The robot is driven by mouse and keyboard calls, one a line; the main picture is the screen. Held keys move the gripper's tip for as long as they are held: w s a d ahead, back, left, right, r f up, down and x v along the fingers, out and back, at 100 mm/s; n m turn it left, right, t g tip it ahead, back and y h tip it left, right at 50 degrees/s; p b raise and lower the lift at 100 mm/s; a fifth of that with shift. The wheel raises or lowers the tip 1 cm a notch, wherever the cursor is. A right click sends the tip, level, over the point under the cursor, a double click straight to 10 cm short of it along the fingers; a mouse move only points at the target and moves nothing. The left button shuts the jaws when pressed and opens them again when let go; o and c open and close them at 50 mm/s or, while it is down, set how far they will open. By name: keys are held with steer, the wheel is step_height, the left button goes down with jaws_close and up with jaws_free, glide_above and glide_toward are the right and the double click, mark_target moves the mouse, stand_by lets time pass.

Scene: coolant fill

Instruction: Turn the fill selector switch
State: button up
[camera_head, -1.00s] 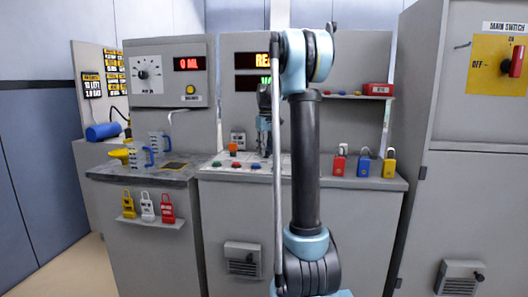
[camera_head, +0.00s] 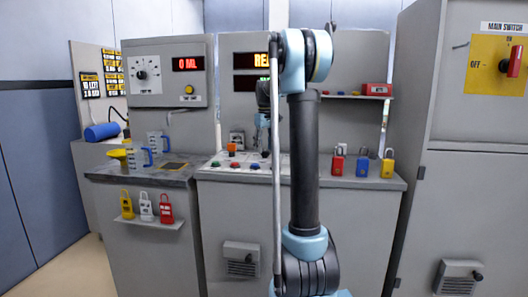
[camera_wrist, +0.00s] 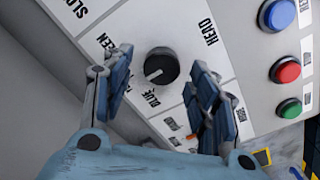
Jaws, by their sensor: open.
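A round black knob with a pale pointer line (camera_wrist: 161,67) sits on a white labelled panel in the wrist view. Its pointer points towards the lower left, near the word BLUE; other labels around it are only partly legible. My gripper (camera_wrist: 165,95) is open, with one finger on each side of the knob and visible gaps between them. I cannot tell its height above the panel. In the head view, my gripper (camera_head: 263,140) is over the white control panel (camera_head: 222,164), and the knob cannot be made out there.
Blue (camera_wrist: 279,14), red (camera_wrist: 285,70) and green (camera_wrist: 289,108) buttons line the panel's right side in the wrist view. In the head view, padlocks (camera_head: 362,163) stand on the right of the counter, and measuring jugs (camera_head: 139,157) stand on the left.

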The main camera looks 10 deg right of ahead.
mark_target(265, 151)
step_height(265, 151, up, 10)
steer(key=shift+r, duration=0.25)
stand_by(0.4)
steer(key=s+f+m, duration=0.1)
steer(key=s+f, duration=0.3)
steer(key=s, duration=0.5)
steer(key=s+f+m+t, duration=0.1)
steer(key=s+f, duration=0.2)
steer(key=s, duration=0.6)
steer(key=s+f+m, duration=0.1)
steer(key=s+f, duration=0.3)
steer(key=s, duration=0.5)
steer(key=s+f+m+t, duration=0.1)
steer(key=s+f+m, duration=0.1)
steer(key=s+f, duration=1.5)
step_height(265, 151, down, 3)
steer(key=shift+s+a+f, duration=0.1)
steer(key=shift+s+a, duration=0.15)
steer(key=shift+s, duration=0.05)
steer(key=shift+w+f, duration=0.15)
steer(key=shift+w, duration=0.3)
